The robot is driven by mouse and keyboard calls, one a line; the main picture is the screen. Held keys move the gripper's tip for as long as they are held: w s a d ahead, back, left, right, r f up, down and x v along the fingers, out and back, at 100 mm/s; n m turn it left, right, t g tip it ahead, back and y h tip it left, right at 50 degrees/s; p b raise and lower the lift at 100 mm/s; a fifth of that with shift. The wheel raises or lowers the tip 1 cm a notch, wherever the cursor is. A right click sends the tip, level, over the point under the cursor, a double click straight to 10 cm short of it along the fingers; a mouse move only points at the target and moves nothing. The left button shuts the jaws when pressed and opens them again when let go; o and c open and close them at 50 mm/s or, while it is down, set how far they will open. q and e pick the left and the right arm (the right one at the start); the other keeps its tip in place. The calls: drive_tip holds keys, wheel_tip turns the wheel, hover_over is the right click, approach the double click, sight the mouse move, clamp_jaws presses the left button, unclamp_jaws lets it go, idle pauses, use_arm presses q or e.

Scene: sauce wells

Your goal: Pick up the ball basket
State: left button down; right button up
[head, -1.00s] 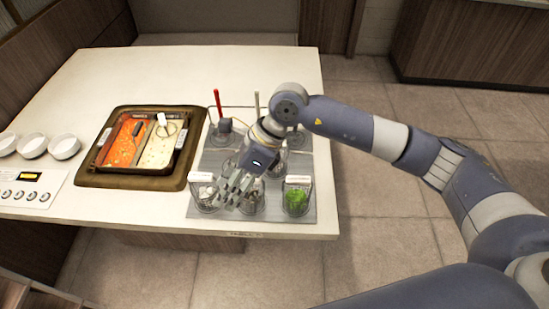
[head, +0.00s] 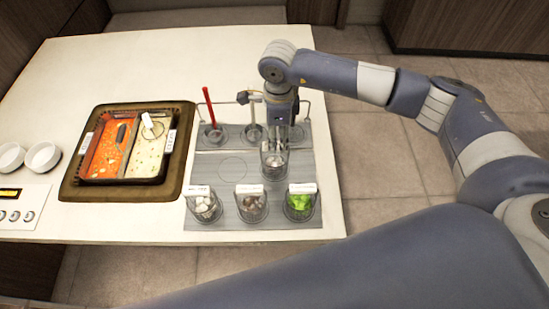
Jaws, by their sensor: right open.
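My right gripper (head: 277,138) is open and points down over a clear container (head: 274,163) at the right of the grey mat's middle row. Its fingers are at the container's upper part; whether they touch it I cannot tell. The container has pale contents, too small to make out. In the front row stand clear containers with white pieces (head: 204,208), brownish round pieces (head: 251,208) and green leaves (head: 299,207), each with a white label. Which one is the ball basket I cannot tell for sure. My left gripper is not in view.
At the back of the grey mat (head: 206,165) stand holders with a red stick (head: 209,108) and a pale stick (head: 252,111); my arm partly hides that row. Left is a two-part pot (head: 85,157) with red and pale broth, then white bowls (head: 42,156). The table's back is clear.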

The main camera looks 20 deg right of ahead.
drive_tip(key=shift+f, duration=0.35)
drive_tip(key=shift+w+f, duration=0.15)
drive_tip(key=shift+f, duration=0.1)
drive_tip(key=p, duration=0.3)
hover_over(275, 157)
drive_tip(key=f, duration=0.4)
drive_tip(key=shift+w+f, duration=0.15)
drive_tip(key=shift+w, duration=0.15)
drive_tip(key=shift+f, duration=0.25)
drive_tip(key=shift+d+f, duration=0.1)
drive_tip(key=shift+c, duration=0.8)
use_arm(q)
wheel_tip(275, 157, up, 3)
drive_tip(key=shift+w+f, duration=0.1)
use_arm(e)
clamp_jaws()
